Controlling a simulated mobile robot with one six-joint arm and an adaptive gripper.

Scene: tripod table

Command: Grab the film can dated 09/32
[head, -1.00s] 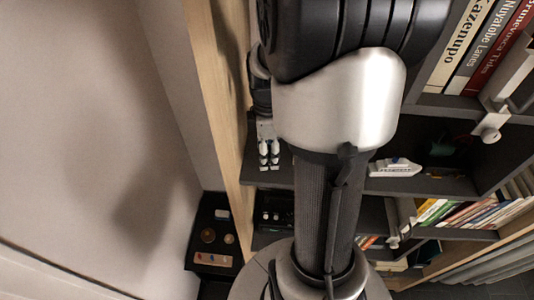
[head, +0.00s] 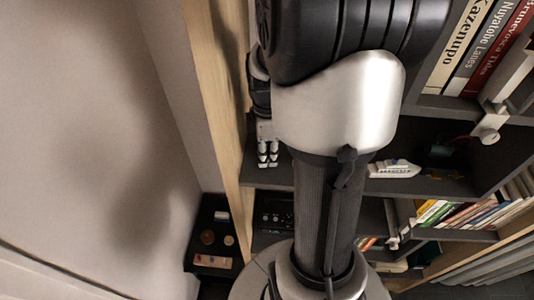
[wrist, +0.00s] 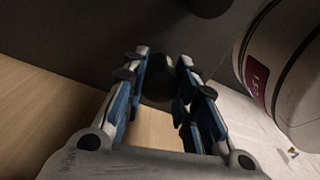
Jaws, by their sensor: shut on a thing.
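In the wrist view, my gripper (wrist: 160,82) has its two blue-and-grey fingers shut on a dark round film can (wrist: 158,92). The can shows between the fingertips, and the fingers hide its sides. No date on it can be read from here. In the head view, the fingers of my gripper (head: 267,153) show small beside my arm, in front of the shelf. The held can cannot be made out there.
In the wrist view, a large cream cylinder with a maroon label (wrist: 257,82) stands close on the right. Another dark round thing (wrist: 208,5) is at the top edge. In the head view, a white toy ship (head: 395,169) and books (head: 462,45) sit on the shelves.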

